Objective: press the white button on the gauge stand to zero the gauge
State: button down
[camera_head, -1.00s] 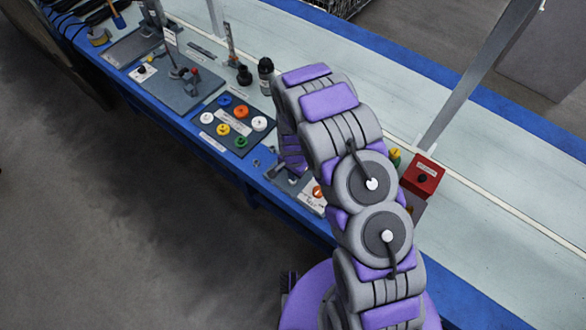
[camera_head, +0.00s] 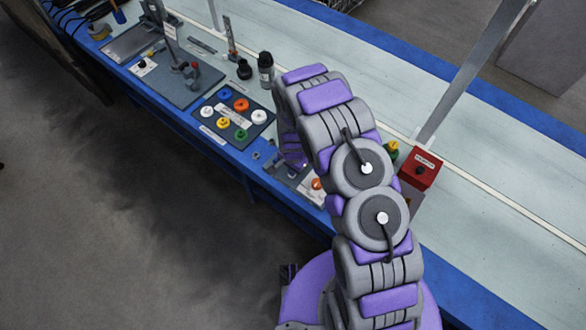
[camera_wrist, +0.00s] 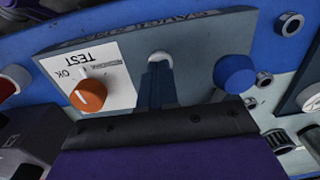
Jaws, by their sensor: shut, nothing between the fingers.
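In the wrist view, a grey panel carries a white plate (camera_wrist: 116,62) marked TEST and OK with an orange knob (camera_wrist: 88,96). A white button (camera_wrist: 160,56) sits in the panel's middle, and a blue knob (camera_wrist: 235,73) is to its right. My gripper (camera_wrist: 158,75) is shut and empty, its dark fingertips right at the white button and partly covering it. I cannot tell whether they touch or press it. No gauge dial is readable.
A dark tray (camera_head: 250,142) with several coloured round caps lies to the left on the blue-edged bench. Dark bottles (camera_head: 265,70) stand behind it. A red box (camera_head: 420,172) stands right of my arm. In the wrist view, small metal rings (camera_wrist: 289,24) lie right of the panel.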

jog(key=shift+s+d+f, duration=0.15)
jog(key=shift+s+f, duration=0.6)
jog(key=shift+g, duration=0.3)
jog(key=shift+r, duration=0.4)
notch_tip(320, 180, up, 14)
jog(key=w+p, duration=0.1)
jog(key=p, duration=0.2)
jog(key=shift+w+a+p, duration=0.3)
jog(key=shift+a, duration=0.05)
jog(key=shift+d, duration=0.35)
jog(key=shift+a, duration=0.25)
